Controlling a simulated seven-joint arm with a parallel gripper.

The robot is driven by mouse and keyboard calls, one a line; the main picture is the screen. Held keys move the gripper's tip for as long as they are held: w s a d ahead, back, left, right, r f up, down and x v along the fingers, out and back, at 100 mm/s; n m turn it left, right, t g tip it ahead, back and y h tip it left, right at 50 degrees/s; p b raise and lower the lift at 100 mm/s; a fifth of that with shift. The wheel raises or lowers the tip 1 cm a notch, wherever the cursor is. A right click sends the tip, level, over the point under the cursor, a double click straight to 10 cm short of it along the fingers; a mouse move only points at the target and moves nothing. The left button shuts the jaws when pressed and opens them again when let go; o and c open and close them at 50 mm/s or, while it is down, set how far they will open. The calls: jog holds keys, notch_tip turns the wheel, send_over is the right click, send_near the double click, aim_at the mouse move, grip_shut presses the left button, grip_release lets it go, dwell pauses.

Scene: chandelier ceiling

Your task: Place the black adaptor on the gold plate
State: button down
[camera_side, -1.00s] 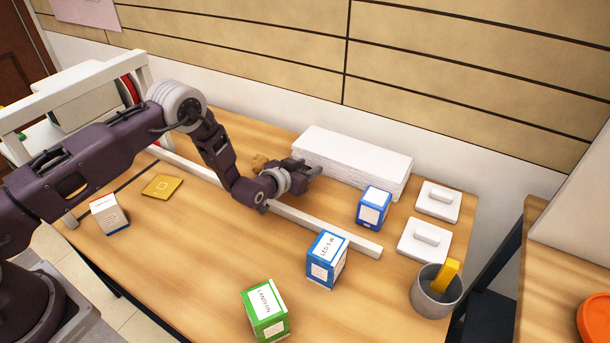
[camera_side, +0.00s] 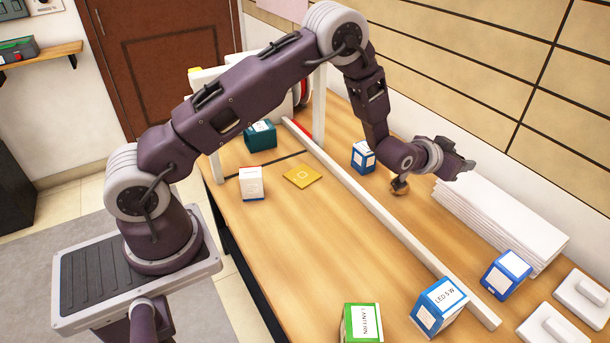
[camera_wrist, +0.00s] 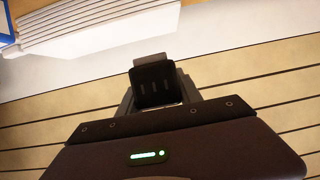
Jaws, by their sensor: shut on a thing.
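The gold plate (camera_side: 303,176), a flat square with a lighter square outline, lies on the table left of the long white bar in the side view. My gripper (camera_side: 468,166) is across the bar, to the right of the plate, near the left end of the white stack and pointing toward the wall. In the wrist view my gripper is shut on a black piece with small slots, which appears to be the black adaptor (camera_wrist: 154,86). The adaptor is too small and dark to make out in the side view.
The long white bar (camera_side: 385,215) runs between the plate and my gripper. A white box (camera_side: 251,184) and a teal box (camera_side: 261,136) stand near the plate. A blue box (camera_side: 363,156) and a small brown object (camera_side: 400,186) are near my wrist. The white stack (camera_side: 500,222) lies alongside the wall.

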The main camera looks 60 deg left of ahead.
jog(key=s+a+n+g+y, duration=0.2)
jog(key=a+n+y, duration=0.35)
jog(key=a, duration=0.75)
jog(key=n+g+y, duration=0.8)
jog(key=n+g, duration=0.3)
jog(key=n, duration=0.1)
send_over(298, 170)
notch_tip(298, 170, down, 14)
jog(key=shift+a+f, duration=0.1)
jog(key=shift+f, duration=0.35)
jog(key=shift+f, duration=0.15)
jog(key=c, duration=0.8)
grip_release()
